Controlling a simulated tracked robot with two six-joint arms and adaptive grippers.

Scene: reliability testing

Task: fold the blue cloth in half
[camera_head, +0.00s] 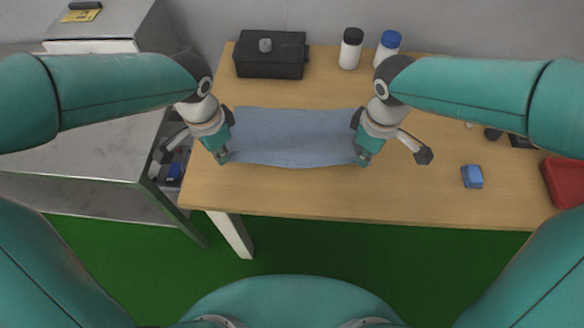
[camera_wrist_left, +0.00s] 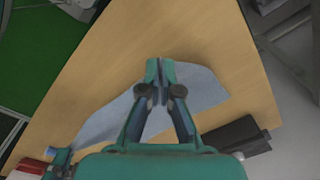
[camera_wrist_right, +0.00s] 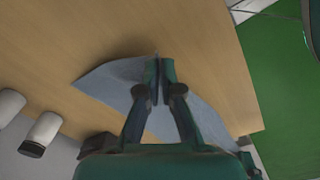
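The blue cloth (camera_head: 293,135) lies spread on the wooden table between my two grippers in the head view. Its front edge bows between them. My left gripper (camera_head: 223,158) is at the front left corner, its fingers closed together on the cloth edge. In the left wrist view the cloth (camera_wrist_left: 203,88) spreads to both sides of the fingertips (camera_wrist_left: 160,68). My right gripper (camera_head: 363,160) is at the front right corner, also closed on the edge. In the right wrist view the cloth (camera_wrist_right: 112,82) runs up to the fingertips (camera_wrist_right: 160,68). The pinched fabric itself is mostly hidden.
A black box (camera_head: 270,66) with a small grey object on top stands behind the cloth. Two white bottles, one black-capped (camera_head: 350,50) and one blue-capped (camera_head: 388,48), stand at the back. A blue block (camera_head: 472,176) and a red container (camera_head: 565,180) are at the right.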

